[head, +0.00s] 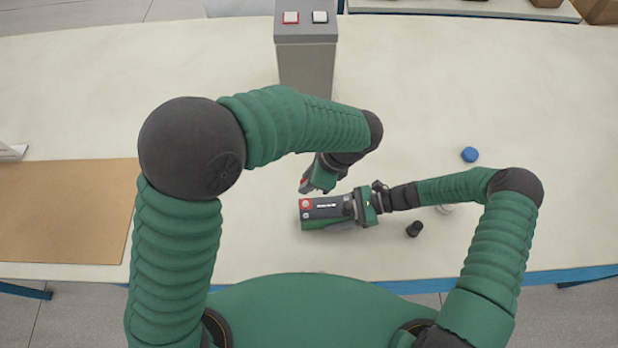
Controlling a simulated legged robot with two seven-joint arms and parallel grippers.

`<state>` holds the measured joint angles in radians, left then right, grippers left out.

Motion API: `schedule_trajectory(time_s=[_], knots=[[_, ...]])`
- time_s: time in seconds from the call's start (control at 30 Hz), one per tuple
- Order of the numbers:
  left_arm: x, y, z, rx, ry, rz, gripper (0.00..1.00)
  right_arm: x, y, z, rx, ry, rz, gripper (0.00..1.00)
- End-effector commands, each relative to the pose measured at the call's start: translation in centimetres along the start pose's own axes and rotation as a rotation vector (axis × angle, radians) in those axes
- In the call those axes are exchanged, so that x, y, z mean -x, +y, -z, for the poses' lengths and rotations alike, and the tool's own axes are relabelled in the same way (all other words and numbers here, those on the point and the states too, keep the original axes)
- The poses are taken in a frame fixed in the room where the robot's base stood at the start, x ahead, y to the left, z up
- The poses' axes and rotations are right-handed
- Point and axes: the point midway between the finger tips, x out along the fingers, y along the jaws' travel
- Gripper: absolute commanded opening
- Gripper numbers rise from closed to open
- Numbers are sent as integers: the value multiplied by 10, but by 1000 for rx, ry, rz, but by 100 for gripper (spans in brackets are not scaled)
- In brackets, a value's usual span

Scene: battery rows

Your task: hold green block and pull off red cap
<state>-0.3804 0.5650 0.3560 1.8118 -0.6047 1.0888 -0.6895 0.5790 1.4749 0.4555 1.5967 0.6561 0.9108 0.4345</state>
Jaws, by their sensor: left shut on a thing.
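My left gripper (322,177) is at the middle of the table, under the bend of my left arm. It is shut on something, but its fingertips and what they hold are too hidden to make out. A small red part (305,182) shows at its left end. I cannot tell if this is the red cap. My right gripper (327,212) is just below it in the picture, close to the table.
A blue round piece (470,154) and a black piece (414,229) lie on the table at right. A pale piece (446,208) is partly hidden by my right arm. A grey box with two buttons (306,50) stands at the back. A brown board (65,210) lies at left.

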Motion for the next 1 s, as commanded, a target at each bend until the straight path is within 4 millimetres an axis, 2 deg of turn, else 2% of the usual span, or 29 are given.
schedule_trajectory(time_s=[0.67,1.0], knots=[[11,0,-4,1,0,0,0,0,0,0,0,-1,-1,0],[26,0,-11,1,0,1,0,0,0,0,0,-1,-1,0]])
